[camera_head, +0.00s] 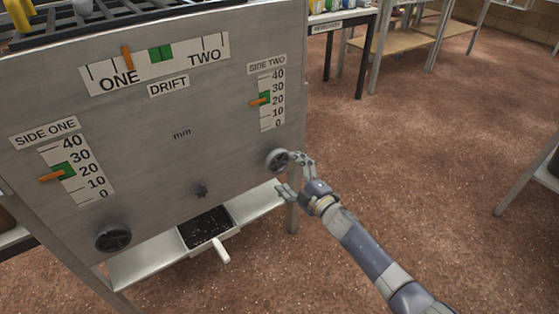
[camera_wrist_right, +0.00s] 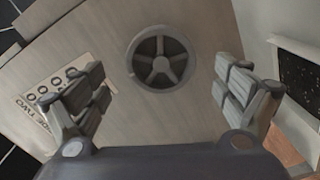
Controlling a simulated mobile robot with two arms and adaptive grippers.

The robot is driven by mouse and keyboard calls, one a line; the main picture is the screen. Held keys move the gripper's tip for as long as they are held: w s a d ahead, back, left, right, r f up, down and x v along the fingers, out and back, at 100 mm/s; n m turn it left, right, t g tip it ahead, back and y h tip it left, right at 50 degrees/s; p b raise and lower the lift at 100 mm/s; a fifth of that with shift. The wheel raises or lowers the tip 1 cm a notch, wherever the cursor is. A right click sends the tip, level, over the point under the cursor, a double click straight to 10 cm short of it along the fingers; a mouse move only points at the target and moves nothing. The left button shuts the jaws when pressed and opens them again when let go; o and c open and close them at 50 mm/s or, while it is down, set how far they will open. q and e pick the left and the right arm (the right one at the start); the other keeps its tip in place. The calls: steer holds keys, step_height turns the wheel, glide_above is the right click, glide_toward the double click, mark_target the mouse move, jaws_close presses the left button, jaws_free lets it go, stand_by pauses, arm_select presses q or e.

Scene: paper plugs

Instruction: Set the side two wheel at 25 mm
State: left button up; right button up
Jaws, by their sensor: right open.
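The side two wheel (camera_head: 277,160) is a small dark spoked handwheel at the lower right of the grey metal panel. In the right wrist view the wheel (camera_wrist_right: 161,65) faces the camera, ahead of and between the two fingers. My right gripper (camera_head: 288,174) is open beside the wheel, and no finger clearly touches it. It also shows in the right wrist view (camera_wrist_right: 160,92). The side two scale (camera_head: 278,99) runs from 0 to 40. Its orange pointer (camera_head: 260,101) stands near 20, around the lower part of a green band (camera_head: 265,97). My left gripper is out of view.
The side one wheel (camera_head: 113,238) and side one scale (camera_head: 72,172) are at the panel's left. The drift scale (camera_head: 155,62) is at the top.

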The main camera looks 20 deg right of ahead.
steer(key=m+p, duration=0.3)
steer(key=m, duration=0.5)
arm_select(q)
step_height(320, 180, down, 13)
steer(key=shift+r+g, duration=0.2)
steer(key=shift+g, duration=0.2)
arm_select(e)
steer(key=shift+m, duration=0.4)
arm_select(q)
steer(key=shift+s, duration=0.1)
arm_select(e)
steer(key=shift+a, duration=0.1)
